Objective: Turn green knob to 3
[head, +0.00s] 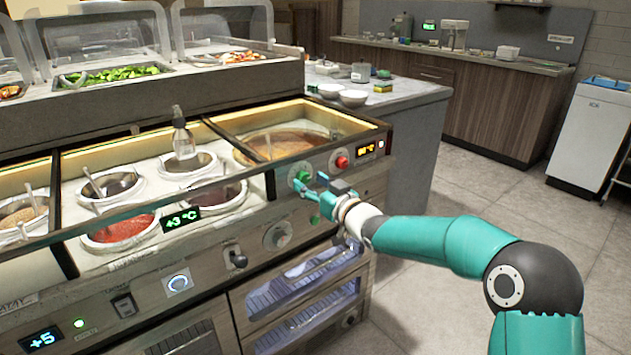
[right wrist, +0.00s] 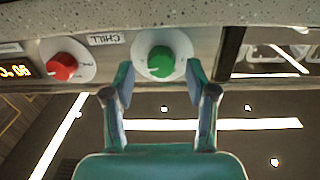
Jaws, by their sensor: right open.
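The green knob (head: 303,175) sits on a round white dial plate on the front panel of the sauce counter. In the right wrist view the green knob (right wrist: 160,61) is at the upper middle, with its dial plate around it. My right gripper (head: 313,187) is at the panel, just in front of the green knob. In the wrist view its two fingers (right wrist: 160,82) are open, one to each side of the knob, with gaps between them and it. The dial's numbers are too small to read. My left gripper is not in view.
A red knob (head: 341,162) is close beside the green one, with an orange display (head: 367,149) past it. A grey knob (head: 278,235) is lower on the panel. Sauce wells, one with red sauce (head: 121,230), lie behind glass. The floor (head: 480,195) at right is clear.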

